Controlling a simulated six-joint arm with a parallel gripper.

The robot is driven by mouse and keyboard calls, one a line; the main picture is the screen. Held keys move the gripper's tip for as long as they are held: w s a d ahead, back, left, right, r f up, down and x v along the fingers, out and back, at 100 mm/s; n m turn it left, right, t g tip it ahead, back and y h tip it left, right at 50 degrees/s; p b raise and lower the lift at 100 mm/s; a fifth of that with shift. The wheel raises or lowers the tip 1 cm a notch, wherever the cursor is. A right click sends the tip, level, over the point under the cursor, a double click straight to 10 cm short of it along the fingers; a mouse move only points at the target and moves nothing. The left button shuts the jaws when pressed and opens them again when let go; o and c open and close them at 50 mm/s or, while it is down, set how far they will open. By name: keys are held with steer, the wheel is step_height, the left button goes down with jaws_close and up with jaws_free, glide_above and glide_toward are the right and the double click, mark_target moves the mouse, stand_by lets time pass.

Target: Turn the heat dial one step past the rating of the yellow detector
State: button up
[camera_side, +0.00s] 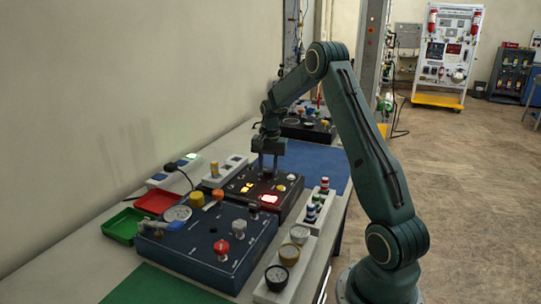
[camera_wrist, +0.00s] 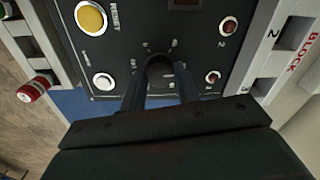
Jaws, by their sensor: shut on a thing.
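My gripper (camera_wrist: 160,82) is shut on a dark round dial (camera_wrist: 160,66) on the dark panel (camera_wrist: 130,25). One finger stands on each side of it. Small marks and an "OFF" label ring the dial; its pointer and setting cannot be made out. In the side view my gripper (camera_side: 271,168) reaches straight down to the far part of this panel (camera_side: 240,203). A yellow cylinder (camera_side: 214,169), perhaps the yellow detector, stands upright on a white block left of the panel. Its rating cannot be read.
The panel has a yellow RESET button (camera_wrist: 90,17), red lamps (camera_wrist: 228,26) and a lit red display (camera_side: 269,198). The white block (camera_wrist: 285,45) has numbered slots. A rack (camera_side: 318,208) of small cylinders stands right; a blue box (camera_side: 200,245) stands in front.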

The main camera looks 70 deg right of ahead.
mark_target(270, 170)
stand_by(0.3)
steer(key=o, duration=1)
steer(key=shift+c, duration=0.2)
step_height(270, 170, up, 14)
steer(key=shift+s, duration=0.3)
